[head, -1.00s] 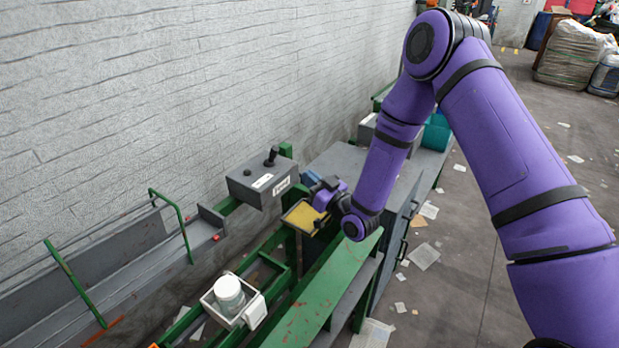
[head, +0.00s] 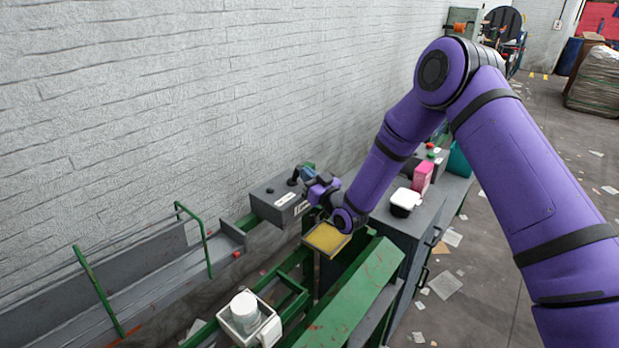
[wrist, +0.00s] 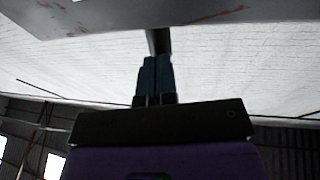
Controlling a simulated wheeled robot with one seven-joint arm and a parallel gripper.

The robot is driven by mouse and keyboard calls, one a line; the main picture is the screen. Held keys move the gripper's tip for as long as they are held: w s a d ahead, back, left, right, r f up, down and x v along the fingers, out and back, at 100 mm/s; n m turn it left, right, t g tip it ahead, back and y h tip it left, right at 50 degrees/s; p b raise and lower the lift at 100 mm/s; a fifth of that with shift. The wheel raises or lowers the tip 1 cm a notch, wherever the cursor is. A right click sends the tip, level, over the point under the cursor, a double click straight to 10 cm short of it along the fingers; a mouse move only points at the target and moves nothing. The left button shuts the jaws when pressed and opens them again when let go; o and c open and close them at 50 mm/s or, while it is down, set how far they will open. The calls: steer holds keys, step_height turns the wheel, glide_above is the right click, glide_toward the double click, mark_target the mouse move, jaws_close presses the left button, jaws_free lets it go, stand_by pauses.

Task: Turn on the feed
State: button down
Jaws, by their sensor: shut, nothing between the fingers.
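A grey control box (head: 272,204) with white labels stands by the wall at the end of the belt frame. A black lever (head: 292,181) stands up from its top, with a small dark knob (head: 269,190) to its left. My gripper (head: 307,171) is shut and empty, just right of the lever in the head view. In the wrist view the blue fingers (wrist: 155,75) are together, and a dark post (wrist: 158,41) runs from a grey surface above down to the fingertips. I cannot tell whether they touch. The label's words are too small to read.
A yellow-lined tray (head: 326,238) sits below my wrist. A white cup (head: 244,304) stands in a white holder on the green frame (head: 340,305). A grey cabinet (head: 402,235) at right carries a black-and-white container (head: 405,200) and a pink box (head: 422,178). The brick wall is close behind.

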steer(key=shift+r, duration=0.15)
steer(key=a+r+g+h, duration=0.1)
steer(key=w+g+h, duration=0.1)
steer(key=shift+w+a+r+n+g, duration=0.15)
steer(key=shift+a+r+n+g, duration=0.15)
steer(key=shift+a+r+n, duration=0.1)
steer(key=w+a+g+h, duration=0.1)
steer(key=a+r+g+h, duration=0.1)
steer(key=h, duration=0.1)
steer(key=shift+w+a+n+g, duration=0.1)
steer(key=shift+w+n+g, duration=0.2)
steer(key=shift+w+g, duration=0.1)
steer(key=shift+w+a, duration=0.6)
steer(key=shift+a, duration=0.2)
steer(key=shift+a+r, duration=0.1)
